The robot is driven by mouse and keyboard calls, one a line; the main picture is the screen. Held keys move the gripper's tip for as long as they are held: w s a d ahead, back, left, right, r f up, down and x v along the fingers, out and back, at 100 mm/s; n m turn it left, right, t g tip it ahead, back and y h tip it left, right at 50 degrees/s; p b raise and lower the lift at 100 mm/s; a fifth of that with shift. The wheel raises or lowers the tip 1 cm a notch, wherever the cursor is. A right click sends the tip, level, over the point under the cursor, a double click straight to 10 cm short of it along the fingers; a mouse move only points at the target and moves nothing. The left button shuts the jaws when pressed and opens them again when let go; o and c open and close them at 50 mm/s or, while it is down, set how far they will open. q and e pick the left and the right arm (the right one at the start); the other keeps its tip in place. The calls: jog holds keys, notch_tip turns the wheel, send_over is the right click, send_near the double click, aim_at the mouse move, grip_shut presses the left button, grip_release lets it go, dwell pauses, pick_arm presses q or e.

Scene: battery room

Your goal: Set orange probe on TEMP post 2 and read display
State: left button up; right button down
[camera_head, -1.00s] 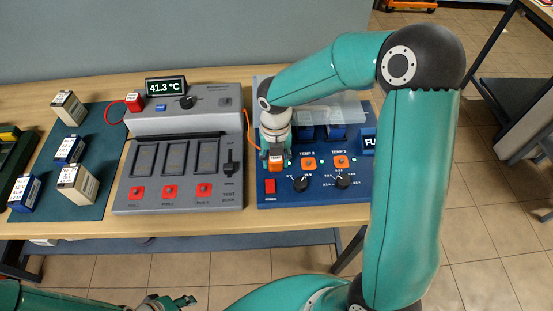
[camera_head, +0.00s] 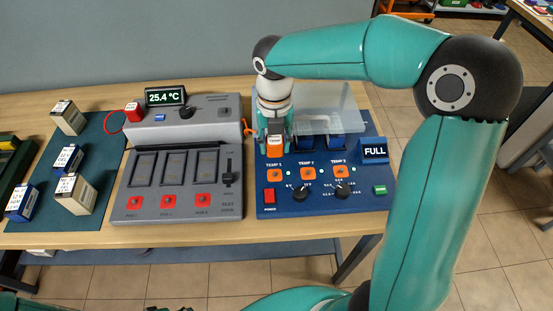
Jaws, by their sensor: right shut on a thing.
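My right gripper (camera_head: 274,140) is shut on the orange probe (camera_head: 274,149) and holds it just behind and above the TEMP 1 post (camera_head: 274,175), whose orange top shows clear of the probe. The TEMP 2 post (camera_head: 307,173) is to the right of it on the blue panel, with nothing on it. The TEMP 3 post (camera_head: 340,171) is further right. The display (camera_head: 166,96) on the grey tester reads 25.4 °C. Only a sliver of my left arm shows at the bottom left edge; its jaws cannot be made out.
The blue charger panel (camera_head: 325,204) carries black knobs, a red power switch (camera_head: 269,198) and a FULL sign (camera_head: 374,150). A clear raised cover (camera_head: 345,105) stands behind. The grey tester (camera_head: 130,190) and battery blocks on a teal mat (camera_head: 98,215) lie left.

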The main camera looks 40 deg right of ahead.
aim_at(308, 171)
notch_tip(308, 171, up, 8)
jog(key=shift+f, duration=0.1)
jog(key=shift+r, duration=0.4)
jog(key=shift+s+d+m, duration=0.1)
jog(key=shift+d+m, duration=0.1)
jog(key=shift+m, duration=0.1)
jog(key=s+d+f+m+b, duration=0.1)
jog(key=d+f+m, duration=0.1)
jog(key=f+m, duration=0.2)
jog(key=s+d+f+m, duration=0.2)
jog(key=f+m, duration=0.2)
jog(key=m, duration=0.1)
jog(key=s+d+f+m+b, duration=0.1)
jog(key=d+f+m, duration=0.2)
jog(key=f+m, duration=0.1)
jog(key=shift+s+m+b, duration=0.2)
jog(key=shift+m+b, duration=0.15)
jog(key=shift+m, duration=0.05)
jog(key=shift+s+d+f, duration=0.1)
jog(key=shift+f, duration=0.2)
notch_tip(308, 171, down, 5)
jog(key=b, duration=0.5)
jog(key=shift+f, duration=0.1)
jog(key=shift+f+b, duration=0.3)
jog(key=shift+f, duration=0.4)
